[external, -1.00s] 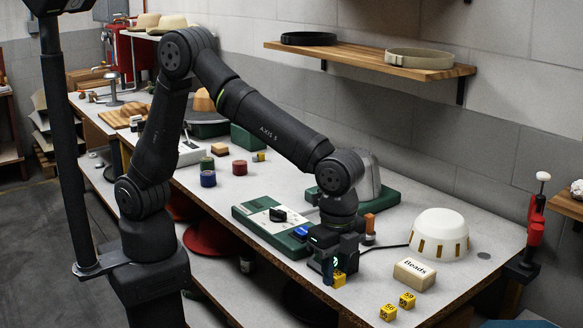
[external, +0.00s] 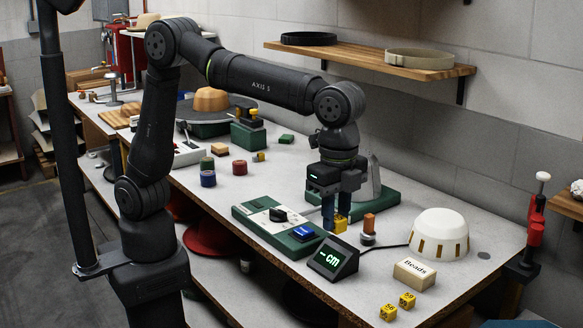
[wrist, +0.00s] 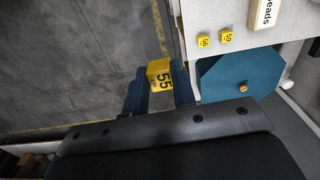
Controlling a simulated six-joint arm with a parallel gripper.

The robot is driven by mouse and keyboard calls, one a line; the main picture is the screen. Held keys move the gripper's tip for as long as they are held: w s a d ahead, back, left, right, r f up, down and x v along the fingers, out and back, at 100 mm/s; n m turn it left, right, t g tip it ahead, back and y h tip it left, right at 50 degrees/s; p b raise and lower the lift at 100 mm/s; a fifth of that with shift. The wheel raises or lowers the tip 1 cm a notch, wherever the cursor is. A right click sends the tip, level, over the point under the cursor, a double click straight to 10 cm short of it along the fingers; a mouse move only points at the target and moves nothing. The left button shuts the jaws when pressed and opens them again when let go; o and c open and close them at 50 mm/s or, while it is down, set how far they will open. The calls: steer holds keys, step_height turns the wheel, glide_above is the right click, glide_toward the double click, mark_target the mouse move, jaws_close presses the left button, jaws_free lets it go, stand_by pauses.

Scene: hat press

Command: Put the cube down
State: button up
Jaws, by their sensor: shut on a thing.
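My gripper (external: 335,218) is shut on a yellow cube (external: 341,224), with its dark blue fingers pointing down over the bench. In the wrist view the cube (wrist: 159,74) sits between the two fingertips and shows a black "55". In the external view the cube is behind the small display and just left of an orange-topped cylinder; whether it touches the bench cannot be told. Two more yellow numbered cubes, one (external: 388,312) and another (external: 407,300), stand at the bench's front edge, clear of my gripper. They also show in the wrist view (wrist: 203,41).
A display reading "-cm" (external: 333,259) stands in front of my gripper. A green control panel (external: 275,229) is to the left, an orange-topped cylinder (external: 369,224) to the right. A "Beads" block (external: 415,273) and a white dome (external: 439,234) stand further right.

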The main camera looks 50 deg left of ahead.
steer(key=w+a+n, duration=0.3)
steer(key=w+a, duration=0.6)
steer(key=w, duration=0.4)
steer(key=w+a+n, duration=0.3)
steer(key=w+a, duration=0.5)
steer(key=w, duration=0.5)
steer(key=w+a+n, duration=0.2)
steer(key=w+a, duration=0.2)
steer(key=a, duration=0.5)
steer(key=w+a+n, duration=0.1)
steer(key=w+a, duration=0.3)
steer(key=a, duration=0.5)
steer(key=w+a+n, duration=0.2)
steer(key=w+a, duration=0.2)
steer(key=a, duration=0.5)
steer(key=n, duration=0.7)
glide_above(231, 161)
step_height(231, 161, down, 18)
steer(key=shift+d+f, duration=0.1)
steer(key=shift+d, duration=0.05)
steer(key=shift+f, duration=2)
